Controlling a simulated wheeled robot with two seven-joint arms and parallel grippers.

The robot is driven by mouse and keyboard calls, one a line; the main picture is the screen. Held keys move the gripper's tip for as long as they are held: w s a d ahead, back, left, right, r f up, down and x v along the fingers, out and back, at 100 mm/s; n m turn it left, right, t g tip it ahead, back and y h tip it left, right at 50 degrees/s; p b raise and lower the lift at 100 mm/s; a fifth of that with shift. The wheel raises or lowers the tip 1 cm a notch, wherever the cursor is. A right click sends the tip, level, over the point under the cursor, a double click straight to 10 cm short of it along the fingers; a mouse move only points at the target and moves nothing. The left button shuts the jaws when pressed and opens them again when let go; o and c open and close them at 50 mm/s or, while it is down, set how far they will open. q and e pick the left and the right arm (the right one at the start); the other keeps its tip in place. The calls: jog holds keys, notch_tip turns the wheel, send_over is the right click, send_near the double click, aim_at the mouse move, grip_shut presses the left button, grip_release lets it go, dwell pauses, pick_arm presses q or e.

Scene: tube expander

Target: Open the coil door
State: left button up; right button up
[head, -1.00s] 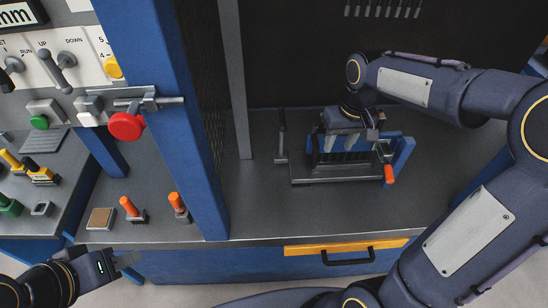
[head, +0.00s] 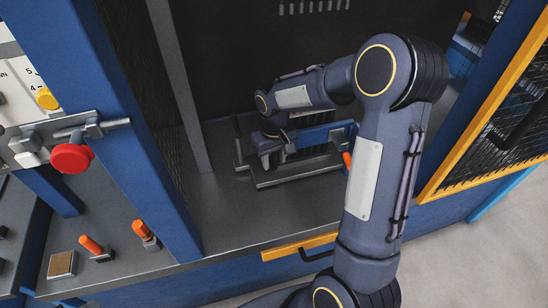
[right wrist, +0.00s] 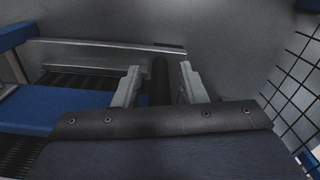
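The fixture inside the cabinet has a grey base (head: 300,176), a blue block (head: 325,133) and an orange-tipped lever (head: 347,160). I cannot tell for sure which part is the coil door. A dark upright bar (right wrist: 159,82) shows in the right wrist view. My right gripper (head: 270,158) is at the left part of the fixture, and my arm covers some of it. In the right wrist view its fingers (right wrist: 161,88) are apart, one on each side of the dark bar. I see no clear grip on it. My left gripper is not in view.
A yellow-framed mesh door (head: 482,115) stands at the right. A blue post (head: 115,130) and a panel with a red knob (head: 71,158) are at the left. Orange switches (head: 91,245) sit on the ledge. A yellow bar with a black handle (head: 300,246) is at the front edge.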

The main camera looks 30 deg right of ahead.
grip_shut()
dwell(0.3)
